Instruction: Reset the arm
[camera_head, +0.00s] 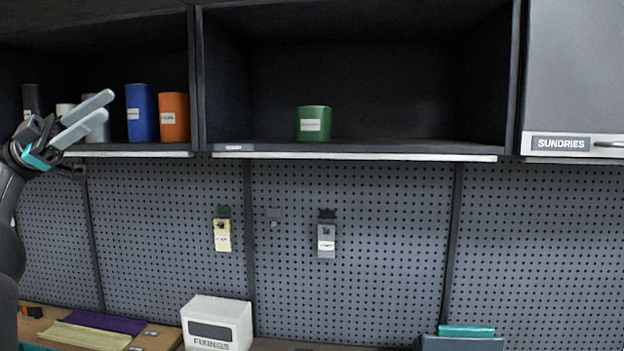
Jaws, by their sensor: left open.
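My left gripper (97,113) is raised at the left side of the head view, in front of the left shelf compartment. Its two pale fingers point up and to the right, spread apart with nothing between them. It partly hides a grey container (100,132) and a whitish one on that shelf. The left arm comes in from the left edge. My right gripper is not in view.
A blue can (140,112) and an orange can (174,117) stand right of the gripper. A green can (313,123) stands alone in the middle compartment. A closed SUNDRIES cabinet (575,70) is at right. Tags hang on the pegboard (390,240); below stands a FIXINGS box (232,315).

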